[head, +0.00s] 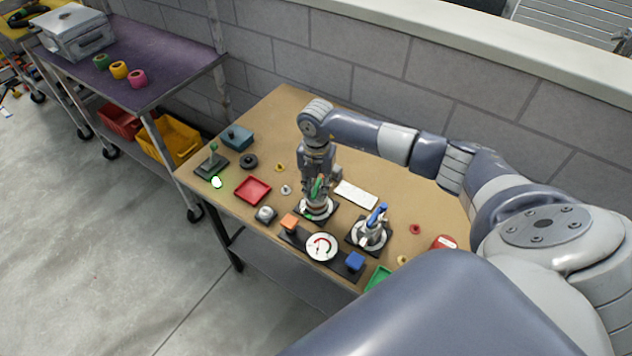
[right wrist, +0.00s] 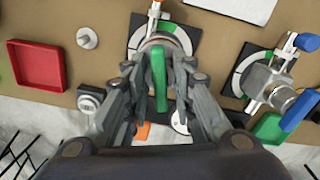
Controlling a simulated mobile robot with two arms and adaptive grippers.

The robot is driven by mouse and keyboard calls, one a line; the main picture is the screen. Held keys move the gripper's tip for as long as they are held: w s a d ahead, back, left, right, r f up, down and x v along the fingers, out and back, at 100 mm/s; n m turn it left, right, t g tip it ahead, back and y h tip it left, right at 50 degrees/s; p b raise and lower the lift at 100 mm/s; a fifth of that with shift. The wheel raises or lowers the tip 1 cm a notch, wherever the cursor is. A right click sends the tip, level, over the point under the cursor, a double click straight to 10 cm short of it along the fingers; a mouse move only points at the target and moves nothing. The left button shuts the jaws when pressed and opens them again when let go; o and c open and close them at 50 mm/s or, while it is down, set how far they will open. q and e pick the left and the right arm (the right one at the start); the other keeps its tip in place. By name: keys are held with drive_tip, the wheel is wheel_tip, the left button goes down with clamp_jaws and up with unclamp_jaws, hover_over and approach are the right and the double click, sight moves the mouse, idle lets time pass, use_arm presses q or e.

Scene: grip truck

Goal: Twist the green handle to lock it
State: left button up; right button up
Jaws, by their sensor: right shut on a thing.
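The green handle (right wrist: 159,80) sits on a round valve fitting above a dark square plate with a white and green dial (right wrist: 172,30). In the head view the green handle (head: 317,187) shows under my right gripper (head: 316,186). My right gripper (right wrist: 160,85) points down with its fingers on both sides of the green handle, shut on it. In the right wrist view the handle's bar runs up and down the picture. My left gripper is in neither view.
A blue-handled valve (head: 372,232) stands close to the right. A round gauge (head: 321,247) sits between an orange block (head: 289,223) and a blue block (head: 355,262) in front. A red tray (head: 253,190) lies to the left, a white plate (head: 356,194) behind.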

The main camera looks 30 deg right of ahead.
sight(316, 186)
drive_tip(key=m+p, duration=0.1)
drive_tip(key=m, duration=0.2)
drive_tip(key=shift+m, duration=0.4)
drive_tip(key=shift+r+m+p, duration=0.1)
drive_tip(key=shift+m+p, duration=0.5)
drive_tip(key=shift+m, duration=0.5)
drive_tip(key=o, duration=0.7)
wheel_tip(316, 186, up, 7)
drive_tip(key=p, duration=0.6)
drive_tip(key=shift+r, duration=0.2)
drive_tip(key=shift+f, duration=0.1)
